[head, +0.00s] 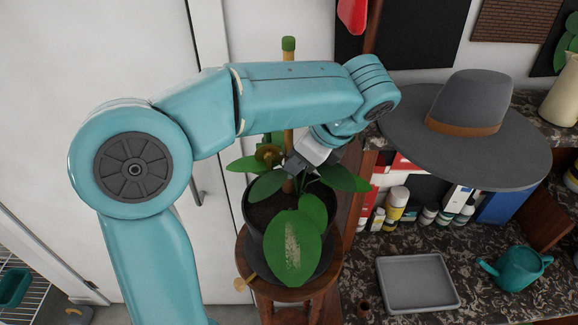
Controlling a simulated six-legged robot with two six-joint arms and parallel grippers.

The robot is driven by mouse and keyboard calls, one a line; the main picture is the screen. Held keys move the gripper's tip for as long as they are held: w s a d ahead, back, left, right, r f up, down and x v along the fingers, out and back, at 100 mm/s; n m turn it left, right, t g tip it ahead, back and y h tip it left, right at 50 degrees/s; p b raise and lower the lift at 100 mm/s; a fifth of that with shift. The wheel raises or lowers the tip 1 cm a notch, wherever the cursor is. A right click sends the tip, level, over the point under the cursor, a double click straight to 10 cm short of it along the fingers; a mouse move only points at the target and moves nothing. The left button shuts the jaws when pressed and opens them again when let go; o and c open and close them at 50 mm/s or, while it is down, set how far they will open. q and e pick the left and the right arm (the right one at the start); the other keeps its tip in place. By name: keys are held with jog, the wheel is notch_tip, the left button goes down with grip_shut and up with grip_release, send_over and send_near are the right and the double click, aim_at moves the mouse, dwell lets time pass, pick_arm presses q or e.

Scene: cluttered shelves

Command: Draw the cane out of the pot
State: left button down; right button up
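The cane (288,142) is an upright wooden stick with a green tip. It rises from the dark pot (248,206), and my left forearm crosses in front of its middle. The pot holds soil and a plant with broad green leaves (294,246), and stands on a round wooden stool (243,262). My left gripper (297,170) points down and left, just above the leaves, with its fingers right at the lower cane. Whether the fingers are closed around the cane is hard to see. My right gripper is not in view.
A grey wide-brimmed hat (465,100) is at the right, above several bottles (397,203). A grey tray (418,282) and a teal watering can (517,268) sit on the speckled shelf. A small brown round thing (268,154) is beside the cane. A white door stands behind.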

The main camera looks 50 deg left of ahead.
pick_arm(q)
jog(key=shift+s, duration=0.1)
jog(key=shift+a+r+p, duration=0.15)
jog(key=shift+r+p, duration=0.2)
jog(key=shift+p, duration=0.15)
jog(key=shift+r+p, duration=0.5)
jog(key=shift+r, duration=0.05)
jog(key=shift+r+p, duration=0.4)
jog(key=shift+p, duration=0.05)
jog(key=shift+r, duration=2.45)
